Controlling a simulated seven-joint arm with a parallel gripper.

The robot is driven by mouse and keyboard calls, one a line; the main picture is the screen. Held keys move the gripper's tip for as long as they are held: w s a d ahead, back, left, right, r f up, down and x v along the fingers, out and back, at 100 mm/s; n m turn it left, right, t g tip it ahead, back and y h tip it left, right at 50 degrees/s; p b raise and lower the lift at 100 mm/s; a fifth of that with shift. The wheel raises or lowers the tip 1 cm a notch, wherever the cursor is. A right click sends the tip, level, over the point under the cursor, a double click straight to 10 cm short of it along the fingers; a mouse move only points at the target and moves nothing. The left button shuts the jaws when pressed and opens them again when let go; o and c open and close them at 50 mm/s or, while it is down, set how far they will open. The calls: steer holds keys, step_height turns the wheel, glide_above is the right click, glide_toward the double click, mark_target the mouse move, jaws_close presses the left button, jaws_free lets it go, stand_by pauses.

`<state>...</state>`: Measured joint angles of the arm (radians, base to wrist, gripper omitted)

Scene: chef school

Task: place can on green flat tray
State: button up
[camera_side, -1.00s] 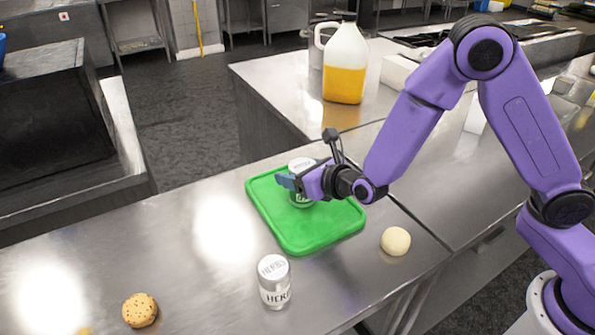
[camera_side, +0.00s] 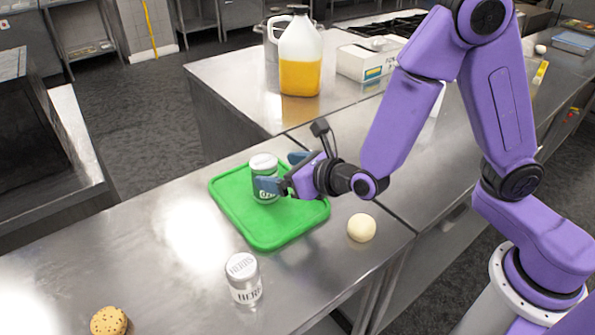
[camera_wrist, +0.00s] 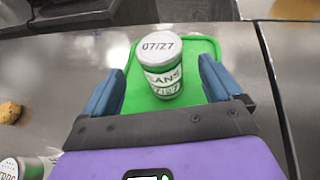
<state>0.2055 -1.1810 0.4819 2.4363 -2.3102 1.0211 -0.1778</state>
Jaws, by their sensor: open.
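A can with a white lid and a green and white label (camera_side: 264,180) stands upright on the green flat tray (camera_side: 272,232). In the wrist view the can (camera_wrist: 161,67) shows "07/27" on its lid and stands on the tray (camera_wrist: 207,47) between the finger ends. My gripper (camera_side: 284,172) is open, with blue fingers apart on either side of the can. In the wrist view the gripper (camera_wrist: 160,88) shows gaps between each finger and the can.
A silver herbs can (camera_side: 243,279) stands on the metal counter in front of the tray. A pale ball (camera_side: 362,228) lies right of the tray, and a cookie (camera_side: 109,321) lies at front left. A jug of yellow liquid (camera_side: 300,60) stands behind.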

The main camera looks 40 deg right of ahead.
steer(key=shift+v, duration=2.15)
steer(key=shift+d, duration=0.1)
steer(key=s+d+r+m+g+h, duration=0.1)
steer(key=s+d+m+g+h, duration=0.25)
steer(key=d+m, duration=0.45)
steer(key=s+d+r+m+g+h, duration=0.15)
steer(key=s+d+m+h, duration=0.25)
steer(key=d+m, duration=0.4)
steer(key=s+m+g+y, duration=0.5)
steer(key=s+m, duration=0.5)
steer(key=s, duration=0.7)
steer(key=a+g, duration=0.1)
steer(key=g, duration=0.1)
steer(key=shift+f+g, duration=0.2)
steer(key=shift+g, duration=0.2)
